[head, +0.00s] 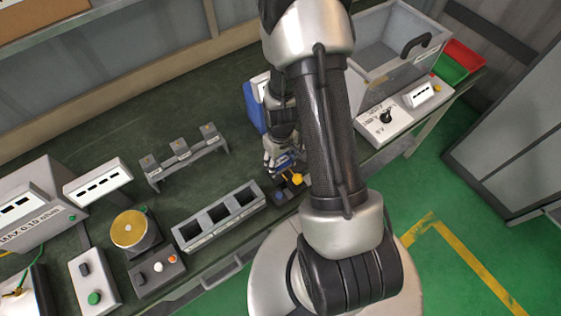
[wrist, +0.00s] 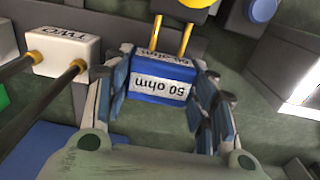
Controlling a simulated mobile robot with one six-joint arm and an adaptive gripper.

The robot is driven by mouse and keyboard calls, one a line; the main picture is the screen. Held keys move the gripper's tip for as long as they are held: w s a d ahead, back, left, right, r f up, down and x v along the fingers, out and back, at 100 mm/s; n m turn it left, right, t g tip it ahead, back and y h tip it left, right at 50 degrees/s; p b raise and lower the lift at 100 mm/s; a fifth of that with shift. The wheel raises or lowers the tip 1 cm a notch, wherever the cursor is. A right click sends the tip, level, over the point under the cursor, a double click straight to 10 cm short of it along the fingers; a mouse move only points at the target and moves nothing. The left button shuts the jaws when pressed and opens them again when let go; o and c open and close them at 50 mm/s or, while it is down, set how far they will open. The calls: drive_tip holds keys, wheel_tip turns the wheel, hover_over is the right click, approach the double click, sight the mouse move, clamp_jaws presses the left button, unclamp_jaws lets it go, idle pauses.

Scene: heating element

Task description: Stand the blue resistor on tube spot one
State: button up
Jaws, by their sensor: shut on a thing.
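The blue resistor (wrist: 158,97) is a blue block with white "50 ohm" labels and two brass pins pointing up in the wrist view. My gripper (wrist: 163,75) is shut on it, one finger on each side. In the head view my gripper (head: 284,158) holds it low over the bench, just behind a small dark box; the resistor is mostly hidden there. A grey rack with three square openings (head: 218,217) stands to the left of my gripper. A raised stand with three small grey blocks (head: 182,160) is farther left. I cannot tell which place is tube spot one.
A yellow knob (head: 296,179) and blue button (head: 280,197) are close to my gripper. A clear-walled box (head: 395,60) stands right. Dark bench between the stand and rack is free.

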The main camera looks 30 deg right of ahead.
drive_tip(key=shift+f, duration=0.15)
drive_tip(key=o, duration=1.1)
wheel_tip(320, 180, up, 13)
drive_tip(key=p, duration=0.4)
wheel_tip(320, 180, up, 15)
drive_tip(key=t, duration=0.2)
hover_over(280, 161)
drive_tip(key=s+a, duration=0.2)
drive_tip(key=a, duration=0.3)
drive_tip(key=s+a+r+t, duration=0.2)
drive_tip(key=s+a+r, duration=0.4)
drive_tip(key=s+r, duration=0.5)
drive_tip(key=shift+t, duration=0.3)
